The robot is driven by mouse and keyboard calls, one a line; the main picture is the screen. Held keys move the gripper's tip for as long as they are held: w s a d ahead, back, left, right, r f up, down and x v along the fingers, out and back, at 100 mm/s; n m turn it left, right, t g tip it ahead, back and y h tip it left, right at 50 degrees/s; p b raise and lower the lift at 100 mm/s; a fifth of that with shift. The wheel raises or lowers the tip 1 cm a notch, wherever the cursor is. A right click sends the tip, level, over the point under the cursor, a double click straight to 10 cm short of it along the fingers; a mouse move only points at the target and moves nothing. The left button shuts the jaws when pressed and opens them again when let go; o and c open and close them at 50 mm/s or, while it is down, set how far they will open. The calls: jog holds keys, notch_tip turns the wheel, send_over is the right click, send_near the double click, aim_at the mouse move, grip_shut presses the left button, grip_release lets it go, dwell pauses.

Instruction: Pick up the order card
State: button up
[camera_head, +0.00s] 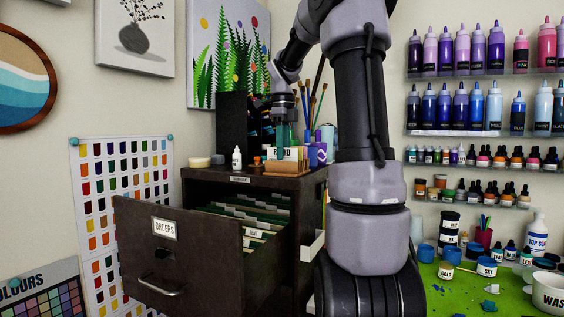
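A dark filing cabinet (308,190) stands at centre left. Its drawer (190,255), labelled "ORDERS", is pulled open. Green hanging files (235,210) with pale tabs fill it, and a cream tab with small lettering (253,233) shows near the front. A lettered card (285,153) stands in a wooden holder on the cabinet top. I cannot tell which of these is the order card. My gripper (286,132) points down just above or in front of the lettered card. It is small and overlaps the things behind it, so its opening is unclear.
A white bottle (237,159), jars and brushes (313,108) crowd the cabinet top. My large arm hides the middle right. At right are paint shelves (485,73) and a cluttered green work surface (462,300). A colour chart (125,190) hangs behind the drawer.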

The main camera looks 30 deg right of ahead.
jog(key=shift+c, duration=0.3)
grip_shut()
